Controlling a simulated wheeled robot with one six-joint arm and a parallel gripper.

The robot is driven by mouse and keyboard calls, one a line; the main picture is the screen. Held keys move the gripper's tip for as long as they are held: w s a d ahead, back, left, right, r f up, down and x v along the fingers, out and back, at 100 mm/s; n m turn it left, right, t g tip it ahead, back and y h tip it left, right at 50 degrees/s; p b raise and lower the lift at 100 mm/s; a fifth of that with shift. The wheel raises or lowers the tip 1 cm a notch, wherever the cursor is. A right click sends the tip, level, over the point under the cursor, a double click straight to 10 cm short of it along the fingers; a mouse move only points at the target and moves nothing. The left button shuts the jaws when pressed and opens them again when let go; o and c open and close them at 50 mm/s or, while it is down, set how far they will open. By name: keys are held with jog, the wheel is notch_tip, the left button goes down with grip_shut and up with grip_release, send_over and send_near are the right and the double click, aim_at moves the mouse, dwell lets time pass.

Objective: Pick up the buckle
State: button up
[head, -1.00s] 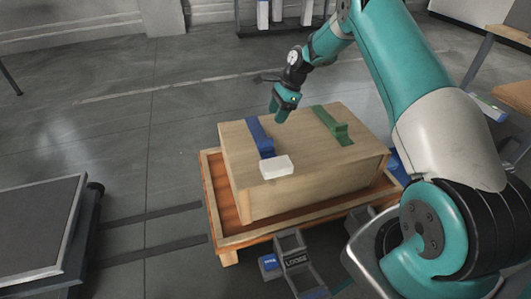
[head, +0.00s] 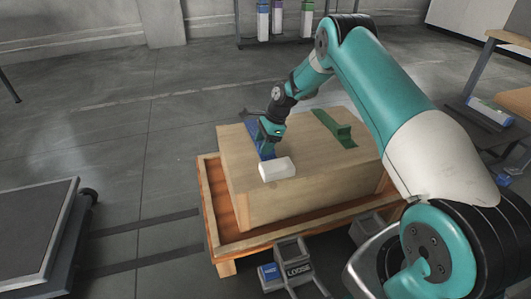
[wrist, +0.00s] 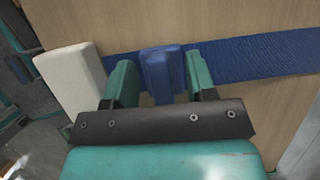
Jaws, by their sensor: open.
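A blue buckle (wrist: 163,72) sits on a blue strap (wrist: 255,57) across the top of a wooden crate (wrist: 225,20). In the head view the strap (head: 252,128) runs along the crate's left part (head: 300,200), and my gripper mostly hides the buckle. My gripper (head: 268,146) is down at the crate top, pointing downward. In the wrist view my gripper (wrist: 160,72) is open, with one green finger on each side of the buckle and narrow gaps visible. I cannot tell whether either finger touches it.
A white block (head: 277,169) lies close to the gripper at the strap's near end. A green strap with its buckle (head: 342,131) crosses the crate farther right. The crate stands on an orange-brown pallet (head: 215,215). A grey bin marked LOOSE (head: 298,268) is in front.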

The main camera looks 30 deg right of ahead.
jog(key=shift+r, duration=0.1)
jog(key=c, duration=0.7)
jog(key=shift+r, duration=0.1)
notch_tip(320, 180, up, 20)
jog(key=p, duration=0.8)
